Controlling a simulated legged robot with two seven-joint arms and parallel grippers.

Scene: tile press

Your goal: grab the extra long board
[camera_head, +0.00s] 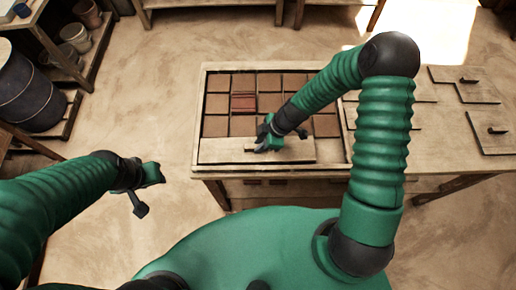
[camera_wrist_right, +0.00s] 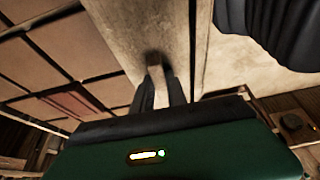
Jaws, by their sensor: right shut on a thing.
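The extra long board (camera_head: 225,154) is a pale wooden plank lying along the front of the framed tile tray (camera_head: 199,100). My right gripper (camera_head: 258,147) is over the board's middle, shut on its small handle. In the right wrist view the board (camera_wrist_right: 130,35) runs away from the gripper, and the handle (camera_wrist_right: 157,84) is between the two dark fingers. The board appears to lie flat; I cannot tell whether it is lifted. My left gripper (camera_head: 148,193) is open and empty over the floor, left of the table.
Brown tiles (camera_head: 243,82) fill the tray behind the board, one of them redder (camera_head: 243,103). Smaller boards with handles (camera_head: 490,131) lie on the table's right side. A shelf with pots (camera_head: 75,38) and a dark barrel (camera_head: 25,97) stand at left. The floor between is clear.

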